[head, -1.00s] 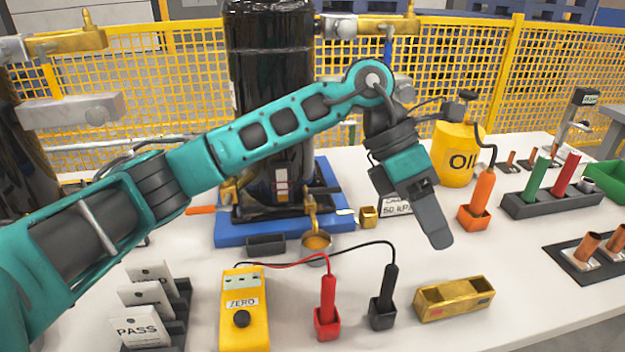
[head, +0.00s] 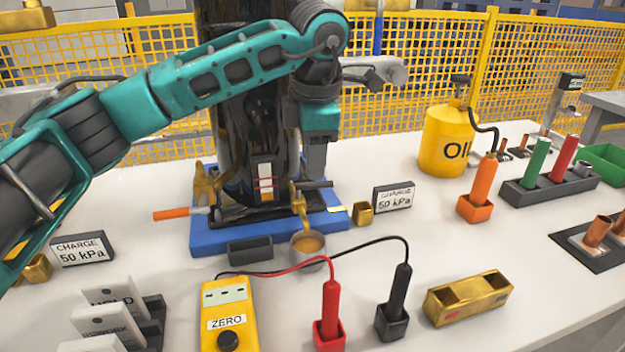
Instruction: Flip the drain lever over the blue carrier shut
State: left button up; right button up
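The blue carrier (head: 218,238) stands on the white table with the black compressor (head: 270,125) on it. At its front is a brass drain valve (head: 301,208) with a dark lever (head: 318,185) lying roughly level, pointing right. A small metal cup (head: 307,250) with amber oil sits below the spout. My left gripper (head: 315,168) points down just above or behind the lever, in front of the compressor's right side. Whether it touches the lever is unclear. Its fingers overlap, so their opening cannot be judged. My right gripper is out of view.
A yellow meter (head: 228,312), red probe (head: 330,310) and black probe (head: 398,295) with looping cables stand in front. The yellow oil can (head: 447,142) stands further right.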

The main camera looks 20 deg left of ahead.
aim_at(312, 183)
pick_arm(q)
jog(key=shift+w+a+f+b, duration=0.1)
jog(key=shift+w+f+b, duration=0.1)
jog(key=shift+f, duration=0.85)
jog(key=shift+w+a+f+b, duration=0.1)
jog(key=shift+w+f+b, duration=0.1)
jog(key=shift+f, duration=0.85)
jog(key=shift+c, duration=0.2)
grip_shut()
